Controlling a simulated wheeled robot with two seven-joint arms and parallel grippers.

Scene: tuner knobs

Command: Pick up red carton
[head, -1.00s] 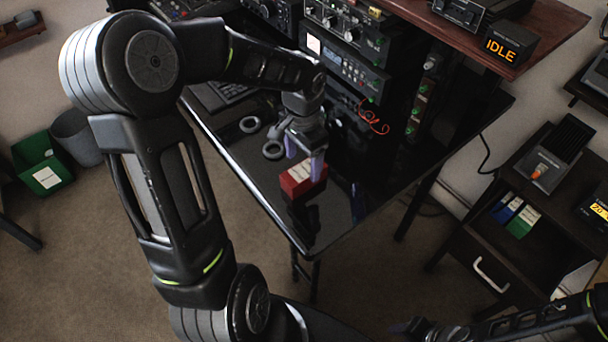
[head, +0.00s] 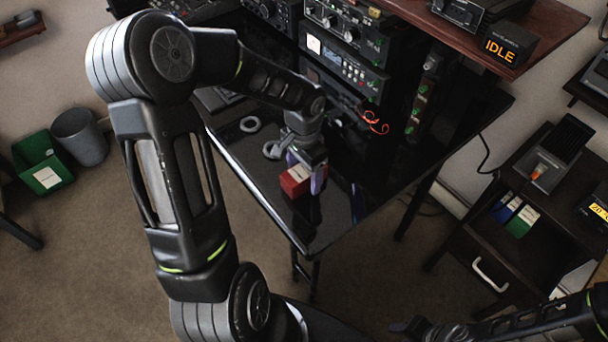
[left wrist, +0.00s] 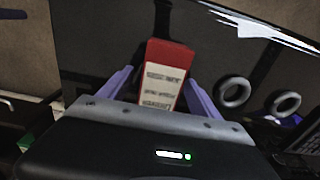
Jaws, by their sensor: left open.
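The red carton (head: 296,180) with a pale label lies on the glossy black desk near its front edge. In the left wrist view the carton (left wrist: 168,66) stands between the two purple fingers. My left gripper (head: 305,174) is open with a finger on either side of the carton. In the left wrist view my left gripper (left wrist: 162,92) shows a gap beside the carton, more clearly on the right. Whether either finger touches it I cannot tell. My right arm (head: 520,318) enters at the lower right; its fingertips are not clear.
Two grey rings (left wrist: 235,92) lie on the desk beside the carton. Stacked radio units (head: 345,75) and a red coiled wire (head: 375,122) are behind it. The desk's front right corner is clear. A dark cabinet (head: 510,215) stands to the right.

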